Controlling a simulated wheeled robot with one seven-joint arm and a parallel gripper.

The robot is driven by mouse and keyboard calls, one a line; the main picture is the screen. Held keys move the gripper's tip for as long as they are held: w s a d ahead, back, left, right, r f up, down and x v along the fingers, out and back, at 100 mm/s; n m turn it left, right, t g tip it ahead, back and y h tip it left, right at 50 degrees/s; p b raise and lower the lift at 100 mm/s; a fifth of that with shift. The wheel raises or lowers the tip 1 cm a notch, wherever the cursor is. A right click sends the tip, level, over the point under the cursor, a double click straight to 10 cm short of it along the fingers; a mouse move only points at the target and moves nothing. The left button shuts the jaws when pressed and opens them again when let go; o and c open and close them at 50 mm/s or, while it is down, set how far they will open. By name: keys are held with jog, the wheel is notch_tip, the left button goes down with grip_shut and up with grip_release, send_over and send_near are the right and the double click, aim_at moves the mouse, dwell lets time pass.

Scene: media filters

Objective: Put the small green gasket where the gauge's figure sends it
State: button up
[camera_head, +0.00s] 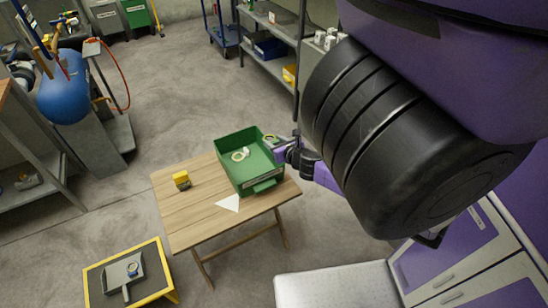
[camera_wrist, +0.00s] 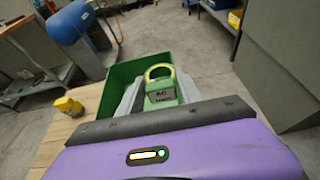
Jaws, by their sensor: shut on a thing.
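My gripper (camera_wrist: 160,98) is shut on the small green gasket (camera_wrist: 160,72), a yellow-green ring on a green block with a small dark label. Its lettering is too small to read for sure. In the head view my gripper (camera_head: 277,143) is at the right side of the green bin (camera_head: 236,179), with the ring near the bin's far right corner. The yellow gauge (camera_head: 181,180) stands on the wooden table left of the bin; it also shows in the wrist view (camera_wrist: 68,106). Its figure is not legible.
A pale ring (camera_head: 240,156) lies inside the bin. A white triangle (camera_head: 229,203) lies on the wooden table (camera_head: 190,215). A low yellow-edged stand (camera_head: 112,293) holds a grey tray (camera_head: 118,275) with a small blue-rimmed ring (camera_head: 132,269). The table's left part is mostly clear.

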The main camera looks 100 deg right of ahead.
notch_tip(320, 180, down, 7)
jog(key=b, duration=0.1)
jog(key=shift+f, duration=0.15)
dwell(0.3)
jog(key=shift+f+b, duration=0.3)
jog(key=shift+b, duration=0.3)
jog(key=shift+f+b, duration=0.35)
jog(key=shift+b, duration=0.1)
jog(key=o, duration=1.3)
jog(key=shift+o, duration=0.2)
